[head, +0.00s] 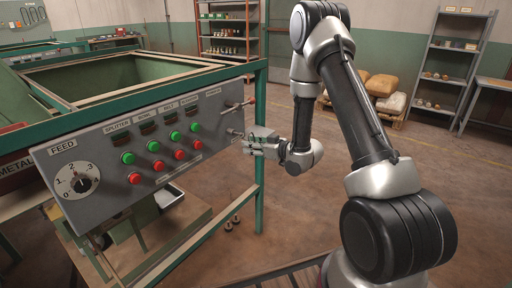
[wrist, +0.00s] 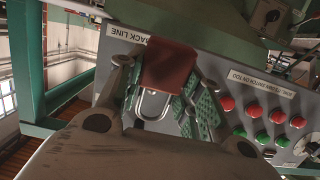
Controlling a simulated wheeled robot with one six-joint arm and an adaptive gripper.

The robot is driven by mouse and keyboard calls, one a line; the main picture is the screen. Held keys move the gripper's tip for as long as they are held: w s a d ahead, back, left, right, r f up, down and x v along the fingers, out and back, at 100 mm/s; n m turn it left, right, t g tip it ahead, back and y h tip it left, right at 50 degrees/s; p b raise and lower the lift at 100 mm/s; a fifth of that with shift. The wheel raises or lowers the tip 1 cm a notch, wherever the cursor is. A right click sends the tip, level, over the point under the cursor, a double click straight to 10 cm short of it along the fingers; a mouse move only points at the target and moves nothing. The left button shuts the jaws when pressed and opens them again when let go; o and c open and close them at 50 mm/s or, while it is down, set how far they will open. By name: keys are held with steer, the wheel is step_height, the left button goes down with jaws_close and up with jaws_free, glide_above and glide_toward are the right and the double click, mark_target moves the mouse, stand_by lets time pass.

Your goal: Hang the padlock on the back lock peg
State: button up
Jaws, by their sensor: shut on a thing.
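My gripper (head: 257,144) is beside the right end of the grey control panel (head: 105,190) in the head view. In the wrist view it is shut on the padlock (wrist: 168,68), with a finger on either side. The padlock has a dark red body and a silver U-shaped shackle (wrist: 152,106). I cannot make out the padlock in the head view. A short grey rod (head: 235,132), perhaps a lock peg, shows at the panel's right end, just left of my gripper. I cannot tell whether the shackle touches any peg, or which peg is the back one.
A red-tipped lever (head: 250,101) sticks out above my gripper at the panel's right end. A green frame post (head: 261,200) stands just below my gripper. Several green and red buttons and a feed dial (head: 78,184) are on the panel.

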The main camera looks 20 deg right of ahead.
steer(key=shift+x, duration=3.3)
steer(key=shift+w, duration=0.1)
steer(key=o, duration=1.1)
steer(key=shift+o, duration=0.2)
